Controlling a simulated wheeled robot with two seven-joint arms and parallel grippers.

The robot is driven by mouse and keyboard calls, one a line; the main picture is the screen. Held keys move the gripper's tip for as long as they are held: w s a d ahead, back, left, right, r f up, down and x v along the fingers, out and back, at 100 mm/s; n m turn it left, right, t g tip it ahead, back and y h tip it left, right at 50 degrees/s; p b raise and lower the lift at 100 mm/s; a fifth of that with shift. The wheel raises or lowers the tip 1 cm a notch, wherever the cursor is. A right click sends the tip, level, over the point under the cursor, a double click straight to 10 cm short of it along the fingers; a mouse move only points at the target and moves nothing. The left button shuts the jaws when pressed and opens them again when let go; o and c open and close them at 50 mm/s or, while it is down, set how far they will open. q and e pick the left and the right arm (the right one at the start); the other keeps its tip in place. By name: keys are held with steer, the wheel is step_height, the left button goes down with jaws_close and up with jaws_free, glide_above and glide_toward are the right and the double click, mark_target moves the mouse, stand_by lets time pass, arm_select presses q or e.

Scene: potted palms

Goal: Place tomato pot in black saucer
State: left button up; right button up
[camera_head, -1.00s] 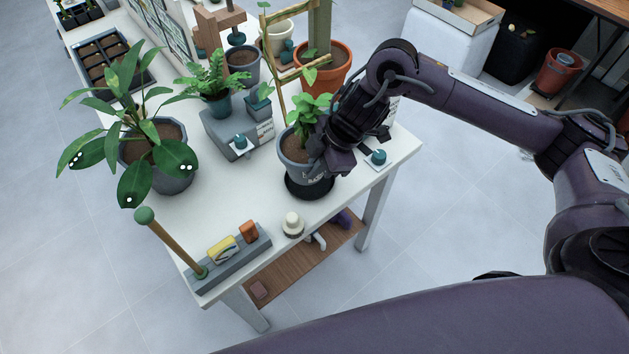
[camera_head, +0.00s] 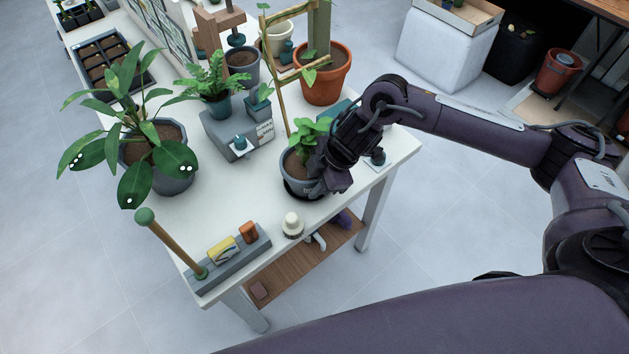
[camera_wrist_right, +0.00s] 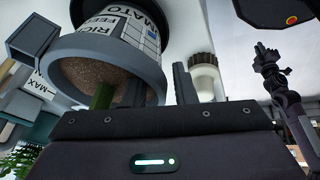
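The tomato pot (camera_head: 300,182), grey with a leafy green plant, stands upright in the black saucer (camera_head: 289,191) near the table's front edge. Only part of the saucer's dark rim shows. My right gripper (camera_head: 322,180) is at the pot's right side. In the right wrist view the pot (camera_wrist_right: 105,45) appears upside down with its label. The right fingers (camera_wrist_right: 158,88) straddle its rim, one over the soil and one outside with a thin gap, so they look open. What seems to be my left gripper (camera_wrist_right: 263,50) is small and far there; its fingers are unclear.
A white bottle (camera_head: 292,225) stands just in front of the pot. A grey tray (camera_head: 235,255) with a sponge lies at the front left. A large leafy plant pot (camera_head: 170,175) is left, a terracotta pot (camera_head: 325,80) behind. The table (camera_head: 225,205) is clear left of the saucer.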

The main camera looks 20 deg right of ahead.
steer(key=shift+r, duration=0.1)
steer(key=b+v, duration=0.1)
steer(key=v, duration=1.1)
